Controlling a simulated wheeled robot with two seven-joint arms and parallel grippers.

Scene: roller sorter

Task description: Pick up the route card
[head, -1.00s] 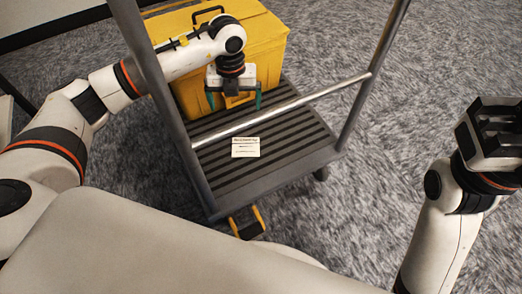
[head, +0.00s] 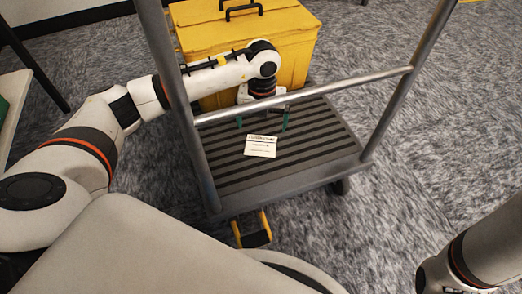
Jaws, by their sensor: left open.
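The route card (head: 261,147) is a small cream card with dark printed lines. It lies on the ribbed dark deck of the cart (head: 310,150), near its middle. My left gripper (head: 263,124) points down with its two green fingertips spread open and empty. It is just behind the card in the picture, and its height above the deck is hard to tell. The cart's handle bar crosses in front of part of the gripper. My right gripper is outside the view; only a piece of the right arm shows at the lower right.
A yellow toolbox (head: 290,45) with a black handle stands on the back of the cart. A metal handle frame (head: 390,80) rises at the near side, and my left arm reaches past its left post. A yellow and black pedal (head: 252,230) sits at the cart's front. Grey carpet is clear at right.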

